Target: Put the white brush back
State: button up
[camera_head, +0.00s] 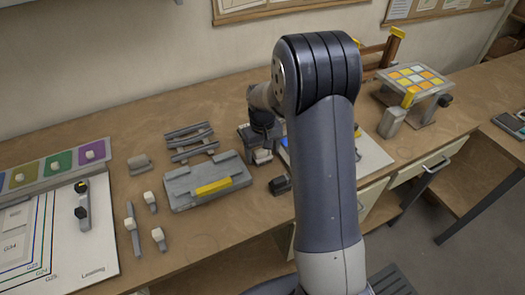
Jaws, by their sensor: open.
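I cannot surely pick out the white brush. White knobs (89,154) also stand on the coloured squares of a grey rack (60,168) at the far left. My gripper (262,153) is low over the bench at the middle, partly hidden by my own arm. It is open, and a small pale thing shows at its tips; I cannot tell whether they touch.
A grey block with a yellow bar (212,187) and a stack of grey strips (190,141) lie left of my gripper. A white board (62,235) fills the front left. A stand with a coloured tile grid (415,77) is at the right. Bare bench (205,232) shows at the front.

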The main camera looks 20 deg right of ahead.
notch_tip(320, 180, up, 12)
jog(key=shift+r+b, duration=0.2)
jog(key=shift+b, duration=0.25)
jog(key=shift+f, duration=0.1)
dwell(0.3)
notch_tip(320, 180, down, 12)
jog(key=shift+f+p, duration=0.1)
jog(key=shift+p, duration=0.5)
notch_tip(320, 180, up, 3)
jog(key=shift+f+b, duration=0.15)
jog(key=shift+b, duration=0.15)
jog(key=shift+r, duration=0.65)
jog(key=shift+f, duration=0.1)
